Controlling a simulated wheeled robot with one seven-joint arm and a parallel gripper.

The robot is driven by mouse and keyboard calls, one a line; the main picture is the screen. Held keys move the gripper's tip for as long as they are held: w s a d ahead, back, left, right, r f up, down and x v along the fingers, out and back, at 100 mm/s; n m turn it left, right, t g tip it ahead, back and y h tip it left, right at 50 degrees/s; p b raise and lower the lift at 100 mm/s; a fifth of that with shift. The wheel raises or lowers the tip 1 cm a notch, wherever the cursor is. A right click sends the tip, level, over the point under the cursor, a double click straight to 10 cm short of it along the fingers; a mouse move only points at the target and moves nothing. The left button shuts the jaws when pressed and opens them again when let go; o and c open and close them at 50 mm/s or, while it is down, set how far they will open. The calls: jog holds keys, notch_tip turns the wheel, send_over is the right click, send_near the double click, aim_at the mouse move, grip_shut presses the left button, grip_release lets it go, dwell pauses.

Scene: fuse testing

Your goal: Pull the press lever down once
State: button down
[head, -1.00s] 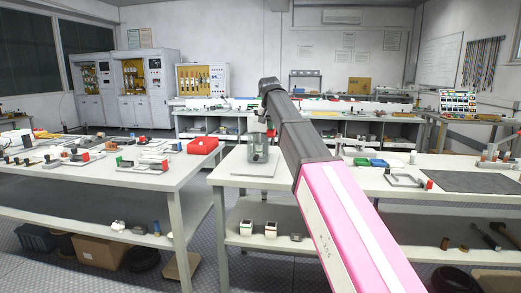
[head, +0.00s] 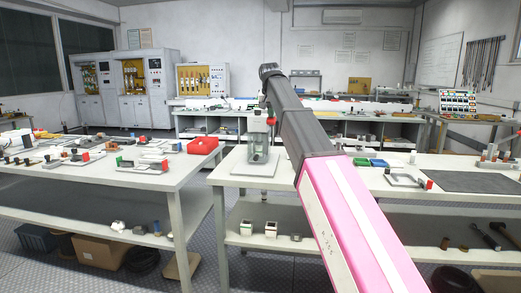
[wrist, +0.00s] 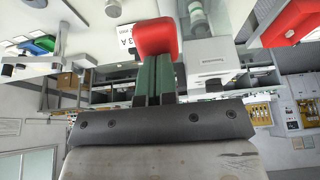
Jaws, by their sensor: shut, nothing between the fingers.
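The press (head: 262,148) stands on a pale base plate at the left end of the middle bench. In the wrist view the green fingers of my gripper (wrist: 154,72) lie side by side, shut. A red block-shaped knob (wrist: 156,37), apparently the lever's handle, sits at their tips. I cannot tell whether the fingers touch it, and it is not between them. The lever's shaft is not clear. In the head view my arm hides the fingers.
A red tray (head: 202,146) lies on the left bench (head: 120,184) among several small fixtures. Green and blue trays (head: 370,162) lie right of my arm on the middle bench. A dark mat (head: 476,176) covers its right part. A gap separates the two benches.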

jog(key=shift+w+r, duration=0.25)
jog(key=shift+r, duration=1)
jog(key=shift+w+r, duration=0.3)
jog(key=shift+r, duration=0.95)
jog(key=shift+w+r, duration=0.25)
jog(key=shift+r, duration=1)
jog(key=shift+d, duration=0.1)
notch_tip(320, 180, up, 7)
jog(key=w, duration=0.1)
